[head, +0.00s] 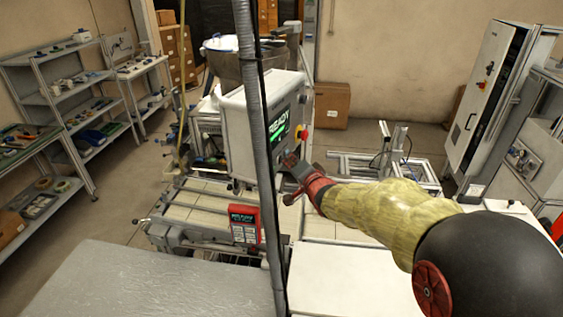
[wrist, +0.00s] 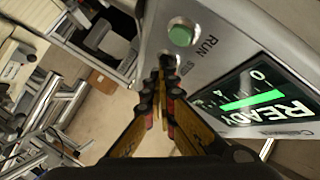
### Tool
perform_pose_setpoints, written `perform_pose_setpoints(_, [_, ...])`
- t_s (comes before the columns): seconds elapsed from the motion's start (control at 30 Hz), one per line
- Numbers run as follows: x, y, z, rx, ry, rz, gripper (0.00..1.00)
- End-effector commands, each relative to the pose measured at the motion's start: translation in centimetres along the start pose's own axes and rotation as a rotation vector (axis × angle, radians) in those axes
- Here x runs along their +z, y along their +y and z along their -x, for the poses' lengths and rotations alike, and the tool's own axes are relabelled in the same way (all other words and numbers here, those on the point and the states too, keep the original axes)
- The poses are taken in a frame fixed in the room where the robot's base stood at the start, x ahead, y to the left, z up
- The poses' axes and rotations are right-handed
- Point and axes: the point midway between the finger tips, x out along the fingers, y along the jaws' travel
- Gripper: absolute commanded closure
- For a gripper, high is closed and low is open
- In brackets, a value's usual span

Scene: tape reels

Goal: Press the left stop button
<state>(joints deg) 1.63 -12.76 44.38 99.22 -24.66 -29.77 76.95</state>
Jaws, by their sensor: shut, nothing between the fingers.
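The grey control box (head: 247,130) stands in the middle of the head view, with a screen (head: 279,124) reading READY. My gripper (head: 288,160) is shut and empty, its dark tips at the lower right of the box's panel. In the wrist view my gripper's tips (wrist: 167,62) are together over the panel (wrist: 222,48), beside a partly covered label that seems to begin with "ST". The button by that label is mostly hidden behind the tips; whether they touch it I cannot tell. A green button (wrist: 181,33) by the label RUN is just above the tips.
A red knob (head: 304,134) on a yellow base sticks out from the box's right side. A red device (head: 244,224) with a dark display stands below the box. A grey upright pole (head: 262,150) crosses the head view. A grey cabinet (head: 488,95) stands at the right.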

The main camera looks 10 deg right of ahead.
Motion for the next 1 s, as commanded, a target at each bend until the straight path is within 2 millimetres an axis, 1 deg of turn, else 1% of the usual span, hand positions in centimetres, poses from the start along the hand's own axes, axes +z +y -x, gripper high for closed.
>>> perform_pose_setpoints(0.27, [0.0,0.0,0.1,0.0,-0.001,0.0,1.0])
perform_pose_setpoints(0.63, [-0.8,0.7,1.1,0.0,0.0,0.0,1.0])
perform_pose_setpoints(1.0, [-1.0,1.0,1.3,0.001,0.0,0.0,1.0])
